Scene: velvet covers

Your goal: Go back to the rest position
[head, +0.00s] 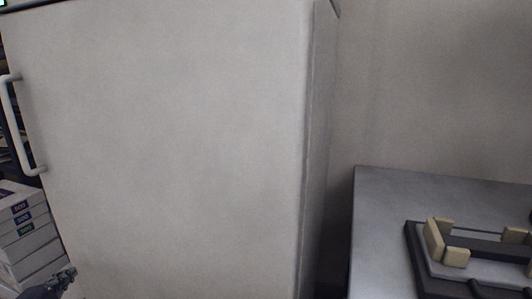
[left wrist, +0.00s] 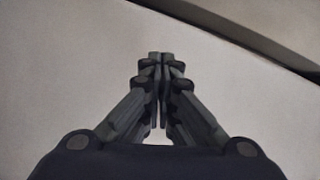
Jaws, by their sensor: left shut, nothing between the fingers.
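My left gripper (head: 66,275) shows at the bottom left corner of the head view, in front of the lower left part of a large pale cabinet. In the left wrist view the left gripper (left wrist: 161,58) is shut, with its fingertips together and nothing between them. Behind it is a plain pale surface with a dark band at the upper right. My right gripper is in neither view.
The pale cabinet (head: 170,140) with a white handle (head: 20,125) fills much of the head view. White boxes (head: 22,225) are stacked at the left. At the right, a grey counter (head: 385,215) bears a dark fixture with beige blocks (head: 436,240).

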